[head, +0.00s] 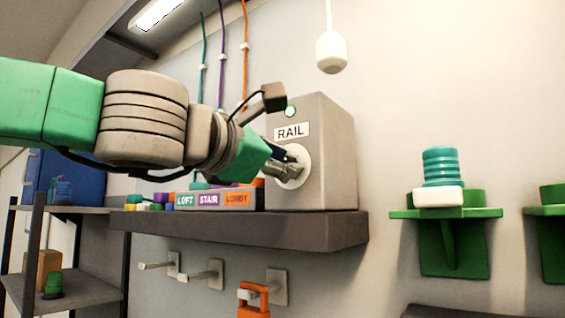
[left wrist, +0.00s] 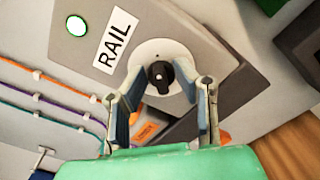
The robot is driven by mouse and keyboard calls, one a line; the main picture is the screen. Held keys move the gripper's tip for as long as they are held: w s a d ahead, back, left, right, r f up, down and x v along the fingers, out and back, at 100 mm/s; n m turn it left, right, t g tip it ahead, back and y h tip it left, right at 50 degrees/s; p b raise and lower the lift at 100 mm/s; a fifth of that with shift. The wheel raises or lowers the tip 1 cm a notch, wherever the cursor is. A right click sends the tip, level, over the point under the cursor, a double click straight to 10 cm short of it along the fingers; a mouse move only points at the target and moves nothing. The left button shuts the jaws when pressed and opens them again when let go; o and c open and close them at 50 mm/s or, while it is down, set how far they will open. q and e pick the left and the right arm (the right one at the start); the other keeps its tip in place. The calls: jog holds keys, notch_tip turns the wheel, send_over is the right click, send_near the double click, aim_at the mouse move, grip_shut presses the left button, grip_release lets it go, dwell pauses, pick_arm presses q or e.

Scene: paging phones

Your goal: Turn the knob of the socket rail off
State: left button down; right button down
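The grey socket rail box (head: 330,160) labelled RAIL stands on a shelf, with a lit green lamp (head: 291,111) at its top. Its black knob (left wrist: 159,76) sits on a round white plate (left wrist: 168,53) in the left wrist view. My left gripper (head: 287,167) is at the plate in the head view and hides most of the knob there. In the left wrist view its fingers (left wrist: 162,72) are spread, one on each side of the knob. I see gaps between the fingers and the knob. My right gripper is not in view.
The shelf (head: 250,229) also holds a block with LOFT, STAIR and LOBBY labels (head: 212,200), just left of the box. Hooks stick out below, one with an orange thing (head: 253,299). A white pendant (head: 331,51) hangs above. A green bracket (head: 446,230) is at right.

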pick_arm(q)
jog(key=shift+f+n, duration=0.2)
jog(key=shift+n, duration=0.2)
jog(key=shift+w+a+f+n+b, duration=0.1)
jog(key=shift+n+b, duration=1.95)
jog(key=shift+n, duration=0.8)
jog(key=shift+w+a+f+n+b, duration=0.1)
jog(key=shift+n+b, duration=1.9)
jog(key=shift+n, duration=0.9)
jog(key=shift+w+n+b, duration=0.1)
jog(key=shift+n+b, duration=1.95)
jog(key=shift+n, duration=0.8)
jog(key=c, duration=1.6)
grip_release()
jog(key=shift+a+r, duration=0.1)
jog(key=shift+r, duration=0.05)
